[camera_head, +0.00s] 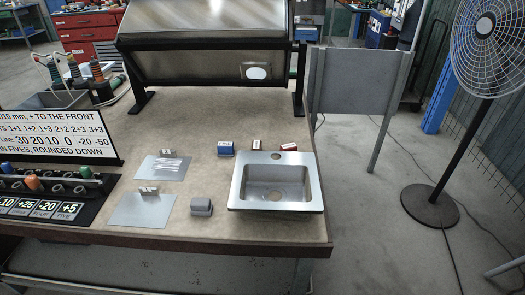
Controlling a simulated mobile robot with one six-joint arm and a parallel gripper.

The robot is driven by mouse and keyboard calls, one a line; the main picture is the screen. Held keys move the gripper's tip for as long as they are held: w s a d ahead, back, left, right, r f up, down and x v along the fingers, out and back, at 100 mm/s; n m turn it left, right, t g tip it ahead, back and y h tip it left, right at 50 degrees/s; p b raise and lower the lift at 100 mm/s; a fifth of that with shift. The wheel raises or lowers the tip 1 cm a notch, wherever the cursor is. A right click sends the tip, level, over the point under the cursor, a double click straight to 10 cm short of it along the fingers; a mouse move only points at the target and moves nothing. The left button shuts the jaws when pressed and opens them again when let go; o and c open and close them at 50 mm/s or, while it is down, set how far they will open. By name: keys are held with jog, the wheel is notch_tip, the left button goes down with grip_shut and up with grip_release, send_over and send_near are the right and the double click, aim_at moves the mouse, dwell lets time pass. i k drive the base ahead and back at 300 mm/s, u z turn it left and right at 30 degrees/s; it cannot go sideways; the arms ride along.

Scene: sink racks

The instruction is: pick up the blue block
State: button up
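The blue block (226,148) is small, with a pale marking on its front or top. It sits on the workbench (185,115), left of the steel sink (236,186) and behind its left corner. It appears to stand apart from the sink. My gripper is not in view, so nothing shows near the block.
A grey block (201,206) sits left of the sink. Two small blocks (289,147) stand behind it. Two grey plates (140,210) with small labels lie further left. A printed sign (55,137) and a numbered rack stand at far left. A dark-framed panel (205,60) stands behind.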

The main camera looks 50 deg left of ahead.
aim_at(224, 149)
jog(key=u, duration=1)
jog(key=k, duration=0.1)
jog(key=z, duration=2.25)
jog(key=k, duration=0.95)
jog(key=u, duration=1.85)
